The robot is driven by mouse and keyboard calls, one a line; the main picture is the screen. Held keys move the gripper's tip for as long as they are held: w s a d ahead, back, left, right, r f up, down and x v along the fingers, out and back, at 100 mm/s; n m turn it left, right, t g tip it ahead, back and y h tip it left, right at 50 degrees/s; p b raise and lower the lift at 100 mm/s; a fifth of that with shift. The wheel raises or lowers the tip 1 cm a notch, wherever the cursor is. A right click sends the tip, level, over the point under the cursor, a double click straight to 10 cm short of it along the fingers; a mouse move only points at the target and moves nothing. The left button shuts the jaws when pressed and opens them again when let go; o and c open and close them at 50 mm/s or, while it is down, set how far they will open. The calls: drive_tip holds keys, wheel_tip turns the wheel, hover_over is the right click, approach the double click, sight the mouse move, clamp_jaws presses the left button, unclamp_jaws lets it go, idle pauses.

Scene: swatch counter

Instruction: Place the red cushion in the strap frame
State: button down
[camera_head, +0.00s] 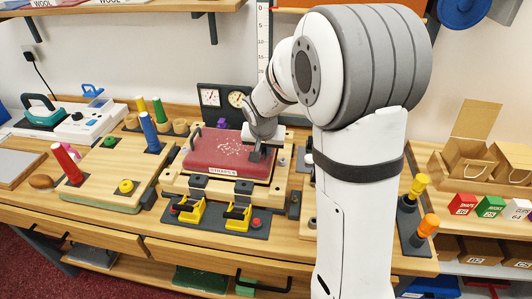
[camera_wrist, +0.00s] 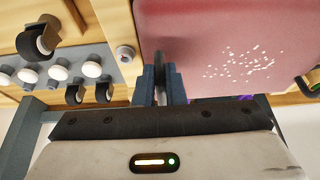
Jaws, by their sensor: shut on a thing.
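The red cushion (camera_head: 222,150), a flat dark-red pad with white flecks and a pale label on its front edge, is over the wooden strap frame (camera_head: 180,183). It looks level; I cannot tell if it rests fully on the frame. My gripper (camera_head: 258,153) is at the cushion's right side. In the wrist view my gripper's fingers (camera_wrist: 160,84) are shut on a dark loop at the edge of the cushion (camera_wrist: 215,45). Another dark loop shows at its far end. Yellow buckles (camera_head: 238,216) and dark straps lie at the frame's front. My arm hides part of the frame's right side.
Left of the frame is a pegboard (camera_head: 105,178) with red, blue, green and yellow pegs. Gauges (camera_head: 222,100) stand behind. A yellow and an orange peg (camera_head: 426,226) stand at the right, near colored boxes (camera_head: 490,207). A shelf hangs above.

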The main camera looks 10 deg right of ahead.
drive_tip(key=shift+f, duration=1)
drive_tip(key=shift+f, duration=0.15)
drive_tip(key=c, duration=1.5)
unclamp_jaws()
drive_tip(key=shift+s, duration=0.1)
